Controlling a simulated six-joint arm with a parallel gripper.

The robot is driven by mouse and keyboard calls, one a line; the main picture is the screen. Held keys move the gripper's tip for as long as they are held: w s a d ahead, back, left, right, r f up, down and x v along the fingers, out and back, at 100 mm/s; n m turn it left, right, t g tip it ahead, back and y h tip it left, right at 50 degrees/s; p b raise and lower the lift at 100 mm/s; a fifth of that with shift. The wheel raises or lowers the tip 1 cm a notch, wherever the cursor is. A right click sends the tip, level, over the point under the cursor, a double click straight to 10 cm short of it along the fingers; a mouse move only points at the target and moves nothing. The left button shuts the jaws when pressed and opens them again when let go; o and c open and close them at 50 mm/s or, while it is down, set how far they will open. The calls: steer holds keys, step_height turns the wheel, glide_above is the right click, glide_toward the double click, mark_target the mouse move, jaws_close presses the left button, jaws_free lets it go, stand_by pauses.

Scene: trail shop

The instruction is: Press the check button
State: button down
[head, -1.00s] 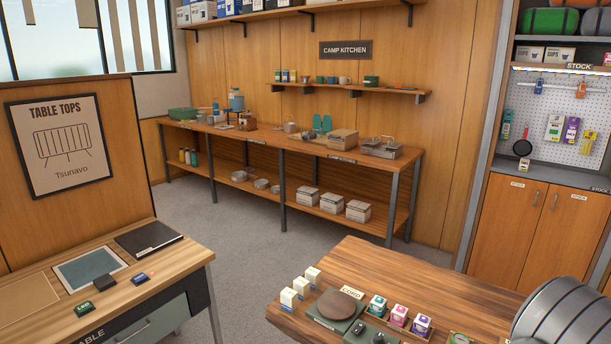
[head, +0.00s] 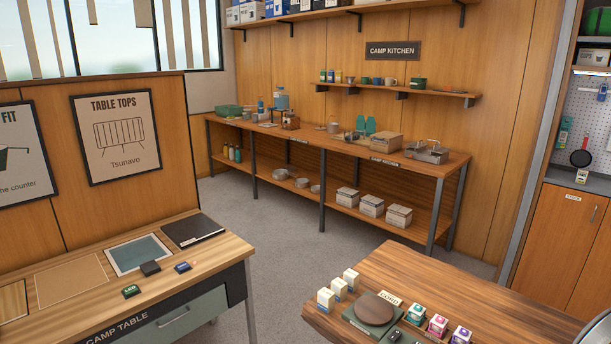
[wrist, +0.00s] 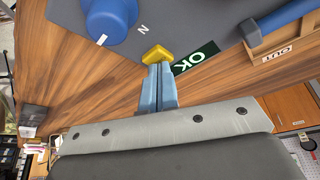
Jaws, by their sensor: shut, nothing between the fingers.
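In the wrist view, my gripper (wrist: 160,72) has its two blue fingers shut together with nothing between them. A small yellow piece (wrist: 157,54) shows right at the fingertips; I take it for the check button. A dark green label reading OK (wrist: 196,58) lies beside it on the right. I cannot tell whether the fingertips touch the yellow piece, and they hide part of it. My gripper does not show in the head view.
In the wrist view, a large blue round thing (wrist: 108,18) stands on a dark plate, left of the fingers. A blue bar (wrist: 285,22) lies by a wooden tray marked OUT (wrist: 272,52). The head view shows the camp table (head: 70,285), a wooden counter (head: 460,290) and grey floor between.

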steer(key=shift+a+f, duration=0.2)
steer(key=shift+f, duration=0.1)
steer(key=shift+d+r, duration=0.15)
steer(key=shift+r, duration=1.2)
step_height(320, 180, up, 5)
steer(key=shift+r, duration=0.1)
steer(key=shift+f, duration=3.05)
